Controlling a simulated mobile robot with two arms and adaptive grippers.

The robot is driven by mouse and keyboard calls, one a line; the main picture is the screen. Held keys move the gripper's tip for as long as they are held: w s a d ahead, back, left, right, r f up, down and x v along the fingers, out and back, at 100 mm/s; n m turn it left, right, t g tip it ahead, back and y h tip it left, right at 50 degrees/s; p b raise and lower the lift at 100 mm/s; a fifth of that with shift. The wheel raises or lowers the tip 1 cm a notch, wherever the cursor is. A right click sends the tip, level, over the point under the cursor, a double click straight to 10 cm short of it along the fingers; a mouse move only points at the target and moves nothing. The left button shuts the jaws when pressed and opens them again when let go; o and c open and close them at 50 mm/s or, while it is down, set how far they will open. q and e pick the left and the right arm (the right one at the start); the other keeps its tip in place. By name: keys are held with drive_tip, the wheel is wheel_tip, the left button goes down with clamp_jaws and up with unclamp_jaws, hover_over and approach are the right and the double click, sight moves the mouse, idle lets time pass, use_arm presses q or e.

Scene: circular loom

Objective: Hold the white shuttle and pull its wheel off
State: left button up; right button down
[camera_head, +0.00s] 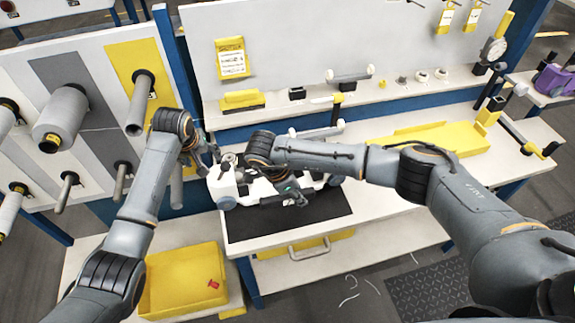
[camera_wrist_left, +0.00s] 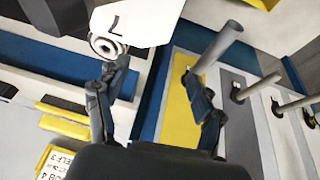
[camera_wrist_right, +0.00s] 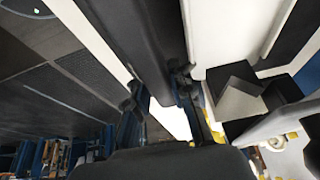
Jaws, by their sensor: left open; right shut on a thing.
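The white shuttle (camera_head: 249,187) sits at the left end of the worktable, over the black mat (camera_head: 240,224), partly hidden by my right arm. A blue-grey wheel (camera_head: 228,203) shows at its near left corner. My right gripper (camera_head: 298,193) is shut on a dark part of the shuttle; its fingers (camera_wrist_right: 163,103) close around a dark bar beside the white body (camera_wrist_right: 228,30). My left gripper (camera_head: 214,160) is open and empty beside the shuttle's left end. In the left wrist view, the shuttle's white end (camera_wrist_left: 140,20) and a round ringed part (camera_wrist_left: 106,46) are close to one open finger (camera_wrist_left: 155,72).
A rack with spools (camera_head: 62,115) stands at the left, close to my left arm. A yellow bin (camera_head: 183,280) holds a small red piece below. A yellow tray (camera_head: 430,139) lies on the table at right. A back panel (camera_head: 330,45) rises behind.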

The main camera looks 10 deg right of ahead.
sight(229, 160)
use_arm(q)
drive_tip(key=shift+y, duration=0.4)
drive_tip(key=d+r, duration=0.1)
drive_tip(key=d, duration=0.1)
drive_tip(key=s+d+r, duration=0.1)
drive_tip(key=d+r, duration=0.1)
drive_tip(key=s+d+r, duration=0.1)
drive_tip(key=d, duration=0.2)
drive_tip(key=shift+s+r, duration=0.1)
drive_tip(key=shift+r, duration=0.25)
drive_tip(key=shift+d, duration=0.15)
drive_tip(key=shift+x, duration=3.6)
clamp_jaws()
